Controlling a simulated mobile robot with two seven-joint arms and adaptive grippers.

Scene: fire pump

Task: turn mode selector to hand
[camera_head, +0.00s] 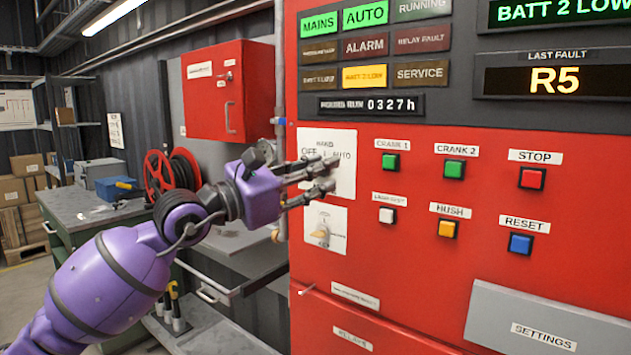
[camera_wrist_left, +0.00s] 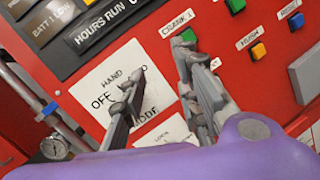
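The mode selector's white plate (camera_head: 346,172) is on the red panel, with HAND, OFF and AUTO lettering. In the left wrist view the plate (camera_wrist_left: 92,82) shows HAND at top and OFF at left. The selector knob is hidden behind my fingers, so I cannot tell where it points. My left gripper (camera_head: 328,176) is in front of the plate with its fingers apart. In the left wrist view the gripper (camera_wrist_left: 163,62) has one finger over the plate and the other near its right edge. I cannot tell whether it touches anything. My right gripper is out of view.
Right of the plate are the green CRANK 1 button (camera_head: 390,161) and white lamp test button (camera_head: 387,215). A key switch (camera_head: 322,234) sits below. The AUTO lamp (camera_head: 365,15) is lit green above. A hose reel (camera_head: 172,178) and red cabinet (camera_head: 228,92) stand left.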

